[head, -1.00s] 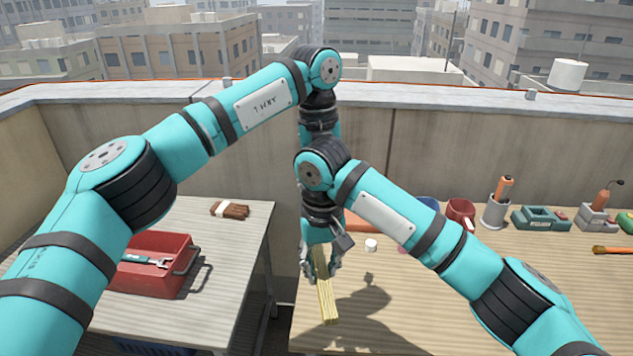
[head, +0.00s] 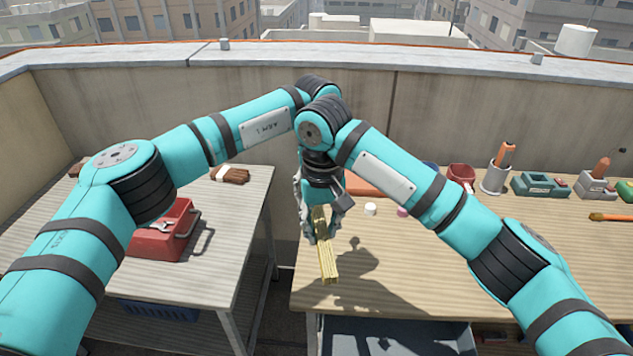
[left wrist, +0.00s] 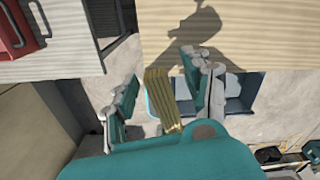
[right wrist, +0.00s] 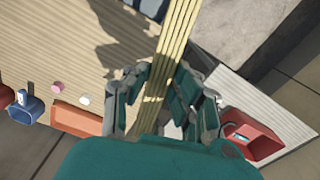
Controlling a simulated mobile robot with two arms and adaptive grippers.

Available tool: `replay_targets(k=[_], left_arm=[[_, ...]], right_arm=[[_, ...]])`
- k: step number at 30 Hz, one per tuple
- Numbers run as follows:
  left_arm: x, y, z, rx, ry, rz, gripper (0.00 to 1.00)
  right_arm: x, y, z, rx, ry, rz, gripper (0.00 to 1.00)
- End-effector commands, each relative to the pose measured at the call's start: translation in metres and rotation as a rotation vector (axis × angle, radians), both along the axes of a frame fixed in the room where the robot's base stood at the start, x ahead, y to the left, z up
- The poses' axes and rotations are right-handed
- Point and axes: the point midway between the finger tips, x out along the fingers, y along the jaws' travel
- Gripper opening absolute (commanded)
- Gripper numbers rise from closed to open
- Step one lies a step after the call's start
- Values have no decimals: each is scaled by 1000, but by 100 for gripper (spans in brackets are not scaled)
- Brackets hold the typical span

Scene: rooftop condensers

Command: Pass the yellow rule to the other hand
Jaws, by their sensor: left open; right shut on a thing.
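The yellow rule (head: 326,255) is a folded stack of long slats, held pointing down and toward me above the bench's left edge. My right gripper (head: 321,222) is shut on it; the right wrist view shows the rule (right wrist: 174,40) running out between the fingers. My left gripper (left wrist: 165,78) is open in the left wrist view, with the rule (left wrist: 158,88) between its spread fingers. I cannot tell whether a left finger touches it. In the head view the left gripper is mostly hidden behind my right arm.
A wooden bench (head: 430,265) lies right, a smaller table (head: 215,265) left, with a gap between. A red toolbox (head: 160,240) and a brown brush (head: 230,174) are on the left table. Along the bench's back stand a red mug (head: 461,174) and a grey holder (head: 494,180). A parapet closes the back.

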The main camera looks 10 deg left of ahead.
Motion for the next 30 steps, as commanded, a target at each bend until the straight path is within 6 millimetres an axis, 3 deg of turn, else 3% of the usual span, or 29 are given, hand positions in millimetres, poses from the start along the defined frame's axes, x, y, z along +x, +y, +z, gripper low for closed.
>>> replay_targets(k=[8,19,21,22,27,30], left_arm=[[0,0,-1,0,0,0,49],[0,-1,-1,-2,-1,-1,0],[0,-1,-1,-3,-1,-2,0],[0,-1,0,-3,-2,-2,0],[0,-1,0,-3,-2,-2,0],[0,-1,0,-2,-1,-1,0]], right_arm=[[0,0,0,0,0,0,0],[0,1,0,2,1,2,0],[0,1,0,2,1,3,0],[-1,1,0,2,1,3,26],[0,1,0,2,1,2,48],[0,1,0,1,0,1,50]])
